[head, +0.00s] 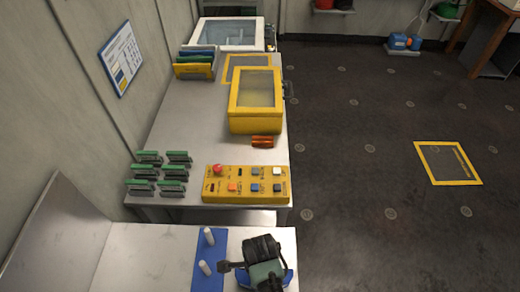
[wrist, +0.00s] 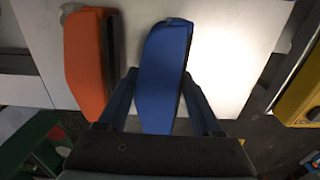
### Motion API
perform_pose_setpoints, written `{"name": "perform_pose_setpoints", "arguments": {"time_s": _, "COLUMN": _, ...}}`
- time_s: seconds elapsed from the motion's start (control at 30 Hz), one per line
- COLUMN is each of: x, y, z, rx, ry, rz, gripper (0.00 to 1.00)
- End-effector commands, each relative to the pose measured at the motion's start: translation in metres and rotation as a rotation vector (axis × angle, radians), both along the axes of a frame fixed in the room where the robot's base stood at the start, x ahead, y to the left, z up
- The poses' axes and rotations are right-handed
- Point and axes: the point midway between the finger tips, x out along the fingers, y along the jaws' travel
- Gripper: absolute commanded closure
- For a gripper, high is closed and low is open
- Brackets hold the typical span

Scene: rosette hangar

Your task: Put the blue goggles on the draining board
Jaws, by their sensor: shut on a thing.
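The blue goggles (wrist: 163,75) are between the two fingers of my gripper (wrist: 165,100) in the wrist view, and the gripper is shut on them. In the head view, my gripper (head: 263,270) is over the near pale counter, and a blue edge (head: 289,278) of the goggles shows beside it. An orange piece (wrist: 86,65) of like shape is close left of the blue goggles in the wrist view.
The yellow button panel (head: 245,184) stands on the grey table beyond the counter. Behind it are an orange item (head: 262,141) and a yellow lidded box (head: 256,100). Several green-topped racks (head: 158,172) stand at the left. The counter left of the blue board is clear.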

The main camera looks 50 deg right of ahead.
Motion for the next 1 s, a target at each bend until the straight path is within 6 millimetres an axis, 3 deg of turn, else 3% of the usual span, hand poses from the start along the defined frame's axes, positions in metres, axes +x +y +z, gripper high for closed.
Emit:
{"name": "perform_pose_setpoints", "arguments": {"time_s": 0.13, "x": 0.000, "y": 0.000, "z": -0.013, "rx": 0.000, "ry": 0.000, "rz": 0.000, "gripper": 0.90}}
{"name": "perform_pose_setpoints", "arguments": {"time_s": 0.5, "x": 0.000, "y": 0.000, "z": -0.018, "rx": -0.001, "ry": -0.001, "rz": 0.001, "gripper": 0.90}}
{"name": "perform_pose_setpoints", "arguments": {"time_s": 0.53, "x": 0.000, "y": 0.000, "z": -0.018, "rx": -0.001, "ry": -0.001, "rz": 0.001, "gripper": 0.32}}
{"name": "perform_pose_setpoints", "arguments": {"time_s": 0.6, "x": 0.000, "y": 0.000, "z": -0.017, "rx": -0.001, "ry": -0.001, "rz": 0.001, "gripper": 0.19}}
{"name": "perform_pose_setpoints", "arguments": {"time_s": 0.7, "x": 0.000, "y": 0.000, "z": -0.017, "rx": -0.001, "ry": -0.001, "rz": 0.001, "gripper": 0.04}}
{"name": "perform_pose_setpoints", "arguments": {"time_s": 1.0, "x": 0.000, "y": 0.000, "z": -0.015, "rx": -0.001, "ry": -0.001, "rz": 0.001, "gripper": 0.04}}
